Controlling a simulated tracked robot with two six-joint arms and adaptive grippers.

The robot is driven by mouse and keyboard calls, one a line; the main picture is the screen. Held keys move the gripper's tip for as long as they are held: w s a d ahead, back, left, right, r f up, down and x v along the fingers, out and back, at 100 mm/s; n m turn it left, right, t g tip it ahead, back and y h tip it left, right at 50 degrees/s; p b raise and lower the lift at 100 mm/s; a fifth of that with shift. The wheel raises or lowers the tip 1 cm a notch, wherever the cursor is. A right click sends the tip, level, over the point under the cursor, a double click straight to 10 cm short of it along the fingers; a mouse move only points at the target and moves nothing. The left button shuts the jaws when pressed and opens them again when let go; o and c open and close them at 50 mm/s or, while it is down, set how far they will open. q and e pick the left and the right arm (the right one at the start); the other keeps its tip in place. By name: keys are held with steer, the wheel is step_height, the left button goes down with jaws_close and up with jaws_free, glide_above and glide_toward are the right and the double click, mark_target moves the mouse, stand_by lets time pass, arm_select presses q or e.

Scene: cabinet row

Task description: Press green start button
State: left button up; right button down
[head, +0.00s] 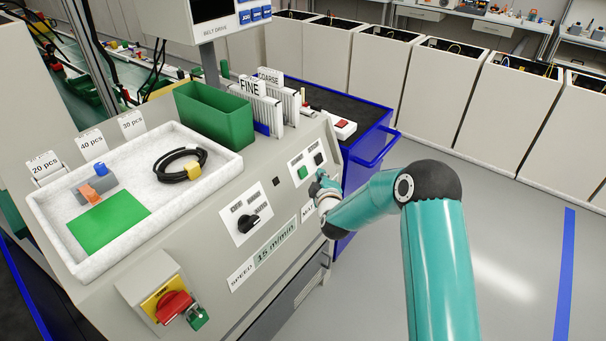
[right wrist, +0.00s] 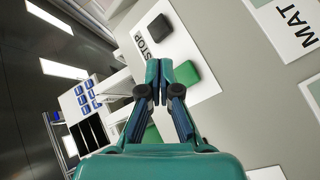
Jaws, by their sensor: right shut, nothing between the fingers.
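The green start button (head: 302,172) is on a white plate on the sloped front of the grey console. A black button (head: 318,158), beside the word STOP in the right wrist view, is on the same plate. My right gripper (head: 320,178) is close to the panel, just right of the green button in the head view. In the right wrist view the closed, empty fingertips (right wrist: 159,70) partly overlap the green button (right wrist: 188,73), with the black button (right wrist: 158,27) above. I cannot tell whether they touch the panel. My left gripper is out of view.
A black rotary knob (head: 248,223) and a red switch (head: 174,304) are lower left on the console. A white tray (head: 235,165) and a green bin (head: 214,116) stand on top. A blue-edged cart (head: 372,152) is behind; open floor is right.

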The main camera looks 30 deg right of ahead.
steer(key=shift+s+d+r, duration=0.2)
steer(key=shift+s, duration=0.2)
steer(key=shift+s+d+r, duration=0.15)
steer(key=shift+s, duration=0.25)
steer(key=s+a+f+g+y, duration=0.35)
steer(key=s+a+f, duration=0.25)
steer(key=a+f, duration=0.4)
steer(key=s+a+f+g+y, duration=0.2)
steer(key=s+a+f+y, duration=0.2)
steer(key=s+a+f, duration=0.55)
steer(key=s+a+f+m+g+y, duration=0.1)
steer(key=s+a+m+g, duration=0.3)
steer(key=s, duration=0.5)
steer(key=s+a+f+m+g+y, duration=0.2)
steer(key=s+a+m, duration=0.4)
steer(key=s, duration=0.4)
steer(key=shift+a+f+g, duration=0.2)
steer(key=shift+f+g, duration=0.3)
steer(key=shift+g, duration=0.55)
